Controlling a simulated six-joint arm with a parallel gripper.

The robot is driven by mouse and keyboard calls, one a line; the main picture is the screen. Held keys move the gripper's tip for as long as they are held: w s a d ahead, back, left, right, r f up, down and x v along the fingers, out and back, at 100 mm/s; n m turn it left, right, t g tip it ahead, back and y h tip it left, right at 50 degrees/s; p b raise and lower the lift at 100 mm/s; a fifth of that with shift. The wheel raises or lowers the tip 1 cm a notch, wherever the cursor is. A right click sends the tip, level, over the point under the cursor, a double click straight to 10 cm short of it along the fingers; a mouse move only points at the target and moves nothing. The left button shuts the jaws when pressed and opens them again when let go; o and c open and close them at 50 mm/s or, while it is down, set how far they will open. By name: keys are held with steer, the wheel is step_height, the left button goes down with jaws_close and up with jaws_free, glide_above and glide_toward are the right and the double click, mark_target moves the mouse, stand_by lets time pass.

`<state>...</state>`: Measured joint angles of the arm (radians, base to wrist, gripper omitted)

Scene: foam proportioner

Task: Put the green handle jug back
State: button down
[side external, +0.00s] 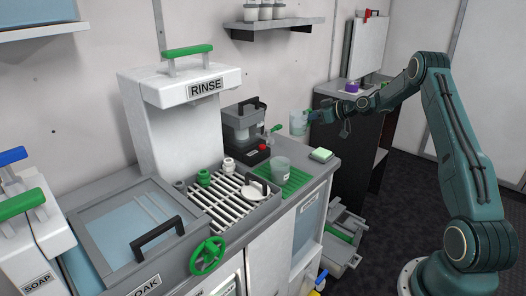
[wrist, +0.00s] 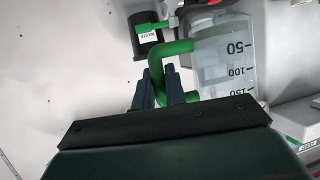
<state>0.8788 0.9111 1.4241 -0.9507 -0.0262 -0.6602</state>
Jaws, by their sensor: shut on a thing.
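The green handle jug is a clear beaker with black marks of 50, 100 and 150 and a green handle. In the wrist view its clear body (wrist: 222,62) fills the upper right, and the green handle (wrist: 175,48) runs down between my fingers. My gripper (wrist: 163,82) is shut on that handle. In the side view the jug (side external: 298,123) hangs in the air above the far end of the counter, at the tip of my gripper (side external: 311,116). I cannot tell whether it holds liquid.
Another clear jug (side external: 280,168) stands on the green mat (side external: 298,181). Beside it are a slatted drain rack (side external: 218,205), a coffee-maker-like machine (side external: 245,125) and a green-topped block (side external: 321,154). A black container labelled WASTE (wrist: 144,38) is near the jug in the wrist view. A shelf (side external: 275,27) hangs above.

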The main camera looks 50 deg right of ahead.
step_height(320, 180, down, 6)
steer(key=shift+f, duration=0.1)
steer(key=shift+f, duration=2.1)
steer(key=shift+f, duration=0.1)
steer(key=c, duration=1.5)
jaws_free()
steer(key=shift+o, duration=0.2)
steer(key=v, duration=1.2)
